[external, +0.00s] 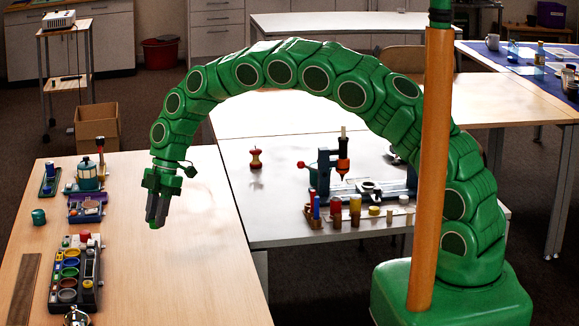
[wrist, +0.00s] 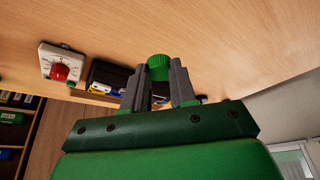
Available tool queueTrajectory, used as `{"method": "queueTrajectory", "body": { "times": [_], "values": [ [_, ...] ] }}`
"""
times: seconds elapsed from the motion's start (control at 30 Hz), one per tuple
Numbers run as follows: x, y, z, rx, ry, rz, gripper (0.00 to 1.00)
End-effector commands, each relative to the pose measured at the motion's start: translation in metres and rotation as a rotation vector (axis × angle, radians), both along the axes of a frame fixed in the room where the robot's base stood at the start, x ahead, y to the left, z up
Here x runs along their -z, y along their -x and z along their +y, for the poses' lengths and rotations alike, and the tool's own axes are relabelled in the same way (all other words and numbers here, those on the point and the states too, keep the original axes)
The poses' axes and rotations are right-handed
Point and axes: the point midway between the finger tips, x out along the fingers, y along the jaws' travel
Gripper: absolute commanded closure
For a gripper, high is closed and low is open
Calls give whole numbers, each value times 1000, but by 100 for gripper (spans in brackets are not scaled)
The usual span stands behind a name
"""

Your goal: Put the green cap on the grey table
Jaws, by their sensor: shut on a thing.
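My gripper (external: 157,208) is above the wooden table on the left, pointing down, with its fingers shut on the green cap. The green cap (wrist: 158,66) is a ribbed round piece between the fingertips in the wrist view, where my gripper (wrist: 160,82) also shows. In the external view only a little green of the cap (external: 153,225) shows at the fingertips. The grey table (external: 265,215) is to the right of my gripper, beside the wooden table, and the cap is not over it.
The wooden table (external: 180,285) carries a tray of coloured round pieces (external: 72,270) and a teal cup (external: 39,216). On the grey table are an apple core (external: 256,159), a blue-and-red device (external: 325,170) and several small pieces in front. The grey table's near-left part is clear.

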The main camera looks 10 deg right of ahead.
Motion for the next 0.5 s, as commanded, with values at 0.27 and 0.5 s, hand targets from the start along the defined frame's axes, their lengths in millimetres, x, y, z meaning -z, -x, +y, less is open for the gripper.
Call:
{"method": "queueTrajectory", "body": {
  "times": [0.27,0.5],
  "values": [
    [-13,15,-21,1,-2,-2,100],
    [-18,23,-32,1,-1,-1,100]
  ]
}}
